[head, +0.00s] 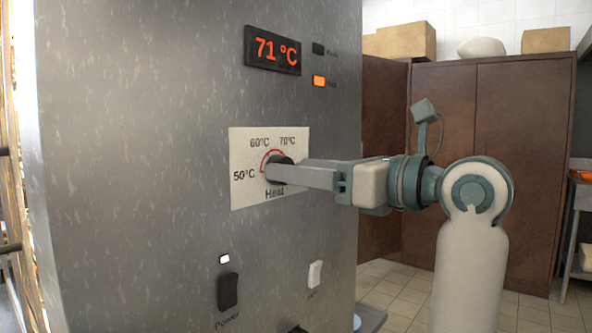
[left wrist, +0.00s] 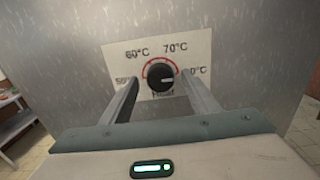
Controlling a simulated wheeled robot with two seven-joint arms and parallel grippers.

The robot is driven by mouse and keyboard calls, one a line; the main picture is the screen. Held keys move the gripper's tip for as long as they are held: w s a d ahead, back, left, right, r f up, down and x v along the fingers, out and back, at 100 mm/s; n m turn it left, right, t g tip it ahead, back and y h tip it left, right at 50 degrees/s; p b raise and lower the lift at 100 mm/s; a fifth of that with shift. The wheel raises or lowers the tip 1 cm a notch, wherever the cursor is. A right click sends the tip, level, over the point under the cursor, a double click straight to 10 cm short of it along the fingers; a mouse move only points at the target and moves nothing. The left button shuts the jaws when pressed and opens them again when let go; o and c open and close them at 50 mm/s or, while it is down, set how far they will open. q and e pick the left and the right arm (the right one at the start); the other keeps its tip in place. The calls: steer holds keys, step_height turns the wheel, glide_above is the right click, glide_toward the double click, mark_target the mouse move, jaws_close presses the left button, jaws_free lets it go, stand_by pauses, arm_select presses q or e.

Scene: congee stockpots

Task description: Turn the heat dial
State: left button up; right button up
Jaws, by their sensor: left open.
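The black heat dial (head: 281,160) sits on a white label plate (head: 245,148) on the front of a grey metal machine (head: 130,150). In the left wrist view the dial (left wrist: 160,74) shows face on, its white mark pointing right, towards the label's right-hand temperature. My left gripper (head: 274,174) reaches in from the right in the head view. In the left wrist view its two fingers (left wrist: 160,84) are apart, one on each side of the dial. I cannot tell whether they touch it. An orange display (head: 273,50) reads 71 °C. My right gripper is not in view.
An orange lamp (head: 319,81) is lit below a dark one (head: 318,48). A black power switch (head: 228,291) and a white switch (head: 315,274) sit below the label. Brown cabinets (head: 520,150) stand behind on a tiled floor, with boxes (head: 405,41) on top.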

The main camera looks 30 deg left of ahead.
arm_select(q)
steer(key=shift+a, duration=0.65)
steer(key=c, duration=1)
